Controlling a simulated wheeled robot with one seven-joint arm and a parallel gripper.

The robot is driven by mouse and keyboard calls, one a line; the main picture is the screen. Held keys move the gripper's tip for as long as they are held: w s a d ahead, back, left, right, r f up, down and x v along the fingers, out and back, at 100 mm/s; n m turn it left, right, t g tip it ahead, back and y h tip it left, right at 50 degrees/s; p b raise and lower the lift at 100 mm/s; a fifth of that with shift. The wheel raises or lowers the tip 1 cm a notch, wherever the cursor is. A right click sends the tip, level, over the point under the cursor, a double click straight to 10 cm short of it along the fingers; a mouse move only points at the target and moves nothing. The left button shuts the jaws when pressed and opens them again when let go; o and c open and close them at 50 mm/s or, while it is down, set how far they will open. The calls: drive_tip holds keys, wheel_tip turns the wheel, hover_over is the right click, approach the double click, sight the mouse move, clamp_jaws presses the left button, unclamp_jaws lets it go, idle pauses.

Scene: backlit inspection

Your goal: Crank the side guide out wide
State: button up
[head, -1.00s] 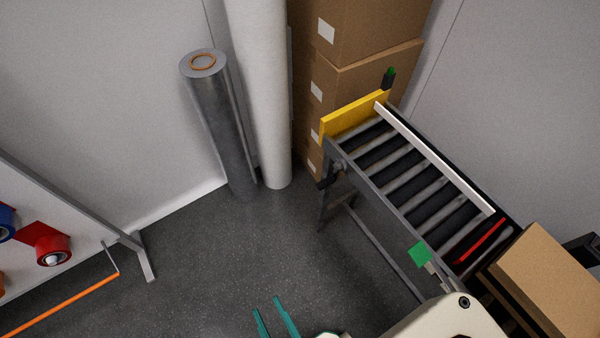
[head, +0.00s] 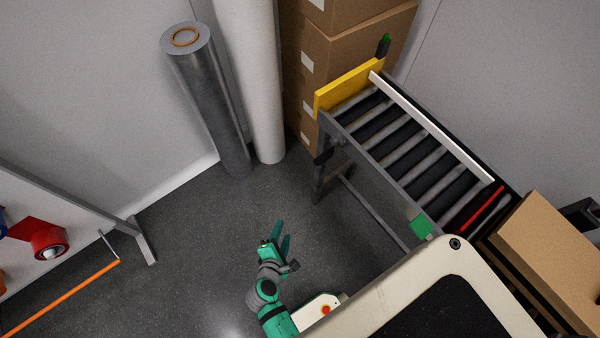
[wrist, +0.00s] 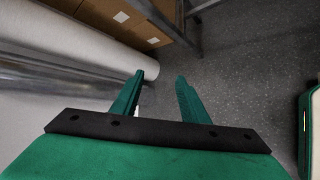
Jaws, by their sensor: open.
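The side guide (head: 436,128) is a long pale bar lying along the far side of the roller conveyor (head: 372,183). A small dark part (head: 323,157), perhaps the crank, sticks out from the conveyor's near side below the yellow end plate; its shape is hard to make out. My green gripper (head: 281,236) is open and empty over the floor, left of the conveyor and apart from it. In the wrist view its two fingers (wrist: 160,88) stand apart with only floor and a white roll's end beyond them. A conveyor leg shows at the top; no crank is clear there.
A yellow plate (head: 347,87) closes the conveyor's far end; a red strip (head: 483,208) lies near its other end. Stacked cartons (head: 340,55), a grey roll (head: 207,100) and a white roll (head: 252,80) stand behind. An orange bar (head: 62,297) juts out at left. Floor between is clear.

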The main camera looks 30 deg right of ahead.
drive_tip(key=w+d+r+n+g+h, duration=0.25)
drive_tip(key=w+d+r+h, duration=0.2)
drive_tip(key=w+d, duration=0.35)
drive_tip(key=n+g+h, duration=0.2)
drive_tip(key=g+h, duration=0.2)
drive_tip(key=h, duration=0.2)
approach(315, 163)
drive_tip(key=d, duration=0.4)
drive_tip(key=shift+d+m, duration=0.2)
drive_tip(key=shift+m, duration=0.05)
drive_tip(key=d, duration=0.8)
drive_tip(key=shift+w+d, duration=0.15)
drive_tip(key=shift+w, duration=0.2)
drive_tip(key=shift+c, duration=0.3)
drive_tip(key=shift+a, duration=0.25)
drive_tip(key=c, duration=0.8)
drive_tip(key=shift+t, duration=0.25)
drive_tip(key=s, duration=0.1)
drive_tip(key=s+r, duration=0.1)
drive_tip(key=s, duration=0.1)
